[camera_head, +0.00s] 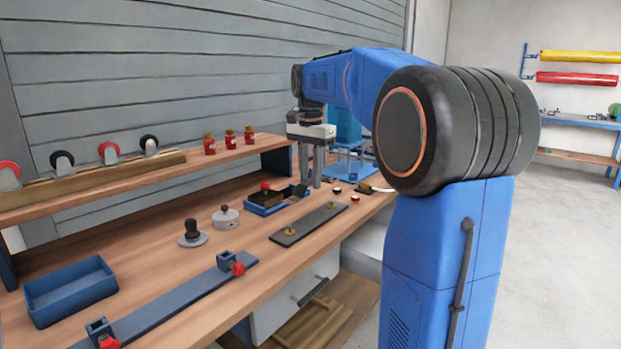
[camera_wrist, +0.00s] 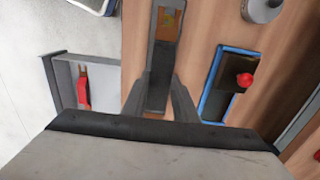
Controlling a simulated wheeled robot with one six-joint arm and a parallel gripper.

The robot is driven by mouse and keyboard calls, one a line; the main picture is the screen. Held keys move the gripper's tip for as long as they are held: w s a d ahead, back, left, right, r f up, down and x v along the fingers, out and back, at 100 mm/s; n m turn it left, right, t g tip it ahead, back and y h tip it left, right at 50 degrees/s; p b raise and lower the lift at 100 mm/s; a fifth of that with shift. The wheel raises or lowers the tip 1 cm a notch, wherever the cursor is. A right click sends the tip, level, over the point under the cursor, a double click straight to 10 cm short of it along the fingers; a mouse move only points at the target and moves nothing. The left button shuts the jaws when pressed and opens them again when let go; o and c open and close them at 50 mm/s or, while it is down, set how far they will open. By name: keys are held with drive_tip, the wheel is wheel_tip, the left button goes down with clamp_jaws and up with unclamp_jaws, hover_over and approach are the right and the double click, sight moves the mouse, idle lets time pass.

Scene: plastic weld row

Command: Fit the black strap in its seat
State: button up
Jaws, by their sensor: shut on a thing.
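My gripper (camera_head: 314,180) points down over the bench, near the far end of a dark plate (camera_head: 295,232) with two brass pegs. In the wrist view my gripper (camera_wrist: 160,80) has its fingers closed in on a dark narrow piece (camera_wrist: 160,62), which looks like the black strap. The strap is hard to make out in the head view. The plate also shows in the wrist view (camera_wrist: 157,28), with a brass part on it, in line with the fingers. Whether the strap touches the plate, I cannot tell.
A blue tray (camera_head: 254,208) holding a dark block with a red knob stands beside my gripper. A grey lidded pot (camera_head: 226,218) and a black-knobbed disc (camera_head: 192,236) stand nearer. A blue rail (camera_head: 178,305) with red-knobbed clamps and an empty blue bin (camera_head: 70,292) lie in front.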

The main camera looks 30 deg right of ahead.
sight(310, 194)
drive_tip(key=shift+w+f, duration=0.1)
drive_tip(key=shift+f, duration=2.35)
drive_tip(key=shift+f, duration=0.3)
drive_tip(key=shift+f, duration=0.5)
drive_tip(key=shift+f, duration=1)
idle(1.0)
drive_tip(key=o, duration=1.5)
drive_tip(key=shift+o, duration=0.2)
drive_tip(key=shift+r, duration=0.1)
drive_tip(key=shift+r, duration=3.4)
